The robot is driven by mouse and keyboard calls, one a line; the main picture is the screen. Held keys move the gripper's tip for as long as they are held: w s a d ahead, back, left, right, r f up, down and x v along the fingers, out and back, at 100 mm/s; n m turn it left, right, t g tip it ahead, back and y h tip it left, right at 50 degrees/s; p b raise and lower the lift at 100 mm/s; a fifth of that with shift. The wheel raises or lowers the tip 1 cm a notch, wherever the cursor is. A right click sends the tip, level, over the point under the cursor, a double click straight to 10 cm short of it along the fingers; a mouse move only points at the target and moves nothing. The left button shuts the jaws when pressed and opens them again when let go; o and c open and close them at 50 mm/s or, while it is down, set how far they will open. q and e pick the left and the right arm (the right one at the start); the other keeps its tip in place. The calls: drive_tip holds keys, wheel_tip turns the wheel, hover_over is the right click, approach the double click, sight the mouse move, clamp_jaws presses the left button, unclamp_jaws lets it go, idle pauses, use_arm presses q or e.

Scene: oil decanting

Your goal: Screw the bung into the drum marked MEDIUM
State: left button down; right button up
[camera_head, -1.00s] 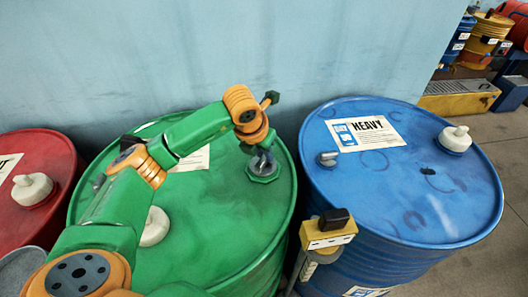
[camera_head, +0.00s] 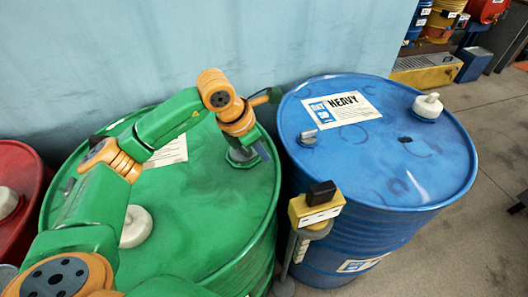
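A green drum (camera_head: 205,225) stands at the left centre; the paper label (camera_head: 170,152) on its lid is mostly behind my arm and I cannot read it. My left gripper (camera_head: 243,155) points down at the lid near the drum's right rim, over a grey fitting there. The wrist and the small size hide the fingertips, so I cannot tell whether they are shut on a bung. A blue drum (camera_head: 330,228) on the right has a label reading HEAVY. No drum reading MEDIUM is legible. My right gripper is not in view.
The green lid has a white cap (camera_head: 136,226). A yellow block with a black top (camera_head: 316,207) stands between the drums. A red drum (camera_head: 20,185) is at far left; a wall is behind.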

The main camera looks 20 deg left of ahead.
use_arm(q)
drive_tip(key=shift+s+d+m, duration=0.2)
drive_tip(key=shift+d+m, duration=0.05)
drive_tip(key=shift+m, duration=0.05)
drive_tip(key=shift+a+f+m+h, duration=0.1)
drive_tip(key=shift+f+m+h, duration=0.1)
drive_tip(key=shift+m+h, duration=0.1)
drive_tip(key=shift+w+a+m+g+h, duration=0.3)
drive_tip(key=shift+m+g, duration=0.2)
drive_tip(key=shift+m, duration=0.4)
drive_tip(key=c, duration=1.5)
unclamp_jaws()
drive_tip(key=shift+s+d, duration=0.2)
drive_tip(key=shift+d, duration=0.05)
drive_tip(key=o, duration=0.3)
drive_tip(key=shift+r, duration=0.1)
drive_tip(key=shift+o, duration=0.6)
drive_tip(key=shift+a, duration=0.15)
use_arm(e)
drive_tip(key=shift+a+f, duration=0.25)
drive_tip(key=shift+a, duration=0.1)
